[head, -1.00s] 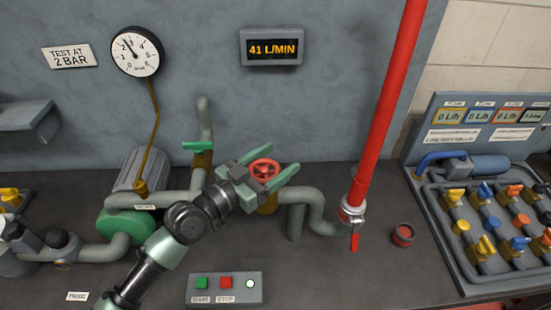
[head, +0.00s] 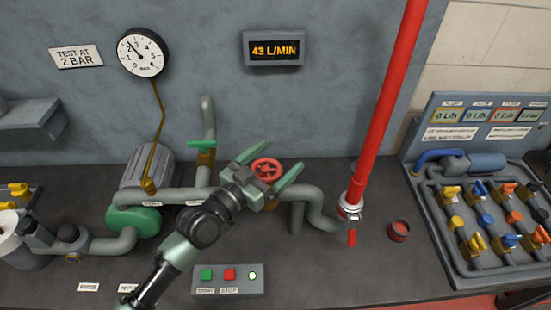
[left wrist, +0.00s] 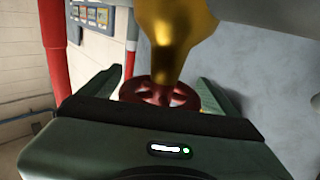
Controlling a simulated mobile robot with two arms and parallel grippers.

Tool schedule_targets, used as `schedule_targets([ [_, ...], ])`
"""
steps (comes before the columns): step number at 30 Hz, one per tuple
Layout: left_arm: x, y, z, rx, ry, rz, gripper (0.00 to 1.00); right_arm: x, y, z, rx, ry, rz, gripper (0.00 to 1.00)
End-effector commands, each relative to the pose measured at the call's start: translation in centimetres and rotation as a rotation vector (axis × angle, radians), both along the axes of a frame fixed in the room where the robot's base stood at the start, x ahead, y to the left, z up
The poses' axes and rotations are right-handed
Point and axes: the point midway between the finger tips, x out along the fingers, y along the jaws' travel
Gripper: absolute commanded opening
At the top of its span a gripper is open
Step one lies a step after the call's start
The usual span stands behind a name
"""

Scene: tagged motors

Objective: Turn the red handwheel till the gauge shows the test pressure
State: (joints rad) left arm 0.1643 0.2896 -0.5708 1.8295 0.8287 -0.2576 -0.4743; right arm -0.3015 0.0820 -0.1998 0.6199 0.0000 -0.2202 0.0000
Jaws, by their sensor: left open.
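The red handwheel (head: 267,170) sits on the pipe run at the middle of the bench. My left gripper (head: 280,154) is open, with one finger on each side of the wheel; I cannot tell whether they touch it. The wheel (left wrist: 160,94) also shows between the fingers in the left wrist view, with a brass valve body (left wrist: 174,40) partly in front. The round gauge (head: 142,53) on the wall has its needle pointing up and left, near 2. The sign (head: 76,57) beside it reads "TEST AT 2 BAR". My right gripper is not in view.
A display (head: 274,49) reads 43 L/MIN. A green-handled valve (head: 203,144) stands left of the wheel. A red pipe (head: 385,100) rises at the right. A button box (head: 229,281) lies in front, and a valve panel (head: 455,270) fills the right.

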Motion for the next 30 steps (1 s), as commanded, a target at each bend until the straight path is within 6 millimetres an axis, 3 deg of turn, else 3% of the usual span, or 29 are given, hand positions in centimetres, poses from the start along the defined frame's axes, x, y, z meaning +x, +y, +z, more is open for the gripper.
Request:
schedule_targets([
  [5,-0.6,0.6,-0.2,0.001,0.001,0.0,0.91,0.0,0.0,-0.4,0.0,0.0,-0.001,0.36],
  [18,-5.3,5.0,-0.2,0.001,0.0,0.0,0.91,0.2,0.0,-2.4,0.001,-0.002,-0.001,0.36],
  [30,-5.7,5.4,0.0,0.0,0.0,0.0,0.91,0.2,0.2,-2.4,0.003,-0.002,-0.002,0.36],
])
